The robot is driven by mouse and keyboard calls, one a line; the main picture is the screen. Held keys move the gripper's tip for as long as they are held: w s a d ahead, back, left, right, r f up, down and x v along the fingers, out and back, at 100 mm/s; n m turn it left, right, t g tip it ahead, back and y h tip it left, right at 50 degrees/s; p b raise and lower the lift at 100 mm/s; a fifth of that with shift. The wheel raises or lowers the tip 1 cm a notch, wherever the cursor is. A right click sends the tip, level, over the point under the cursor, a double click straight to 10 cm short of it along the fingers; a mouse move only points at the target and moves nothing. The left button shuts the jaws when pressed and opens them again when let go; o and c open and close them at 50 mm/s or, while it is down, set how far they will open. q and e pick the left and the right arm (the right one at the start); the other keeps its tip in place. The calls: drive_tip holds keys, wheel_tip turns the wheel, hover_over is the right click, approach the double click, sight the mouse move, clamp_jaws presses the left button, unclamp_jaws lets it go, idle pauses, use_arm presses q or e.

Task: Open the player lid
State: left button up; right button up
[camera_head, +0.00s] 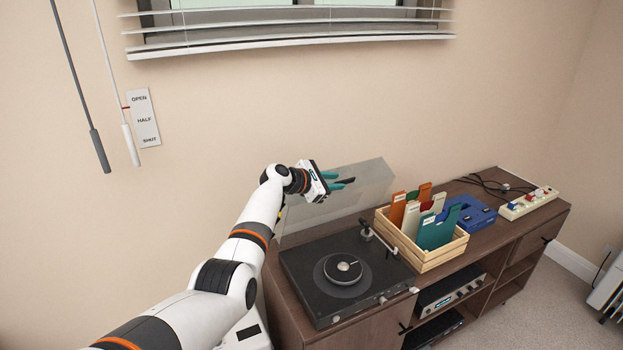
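The record player (338,277) sits on the left part of the wooden cabinet, with its dark deck and small round platter uncovered. Its clear grey lid (362,190) stands raised at the back of the deck, tilted up near the wall. My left gripper (345,181) is in front of the lid's upper left part, high above the deck. Its teal and black fingers look apart, with nothing seen between them. I cannot tell whether they touch the lid. My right gripper is not in view.
A wooden crate (432,258) with coloured record sleeves stands close to the player's right. Behind it are a blue box (470,216) and a power strip (528,203) with loose cables. An amplifier (452,293) sits on a shelf below. A blind wand (97,150) hangs at left.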

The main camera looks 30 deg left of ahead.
use_arm(q)
drive_tip(key=v, duration=0.9)
drive_tip(key=shift+s+a+r+b, duration=0.2)
drive_tip(key=shift+s+b, duration=0.1)
drive_tip(key=shift+b, duration=0.15)
drive_tip(key=shift+f, duration=0.1)
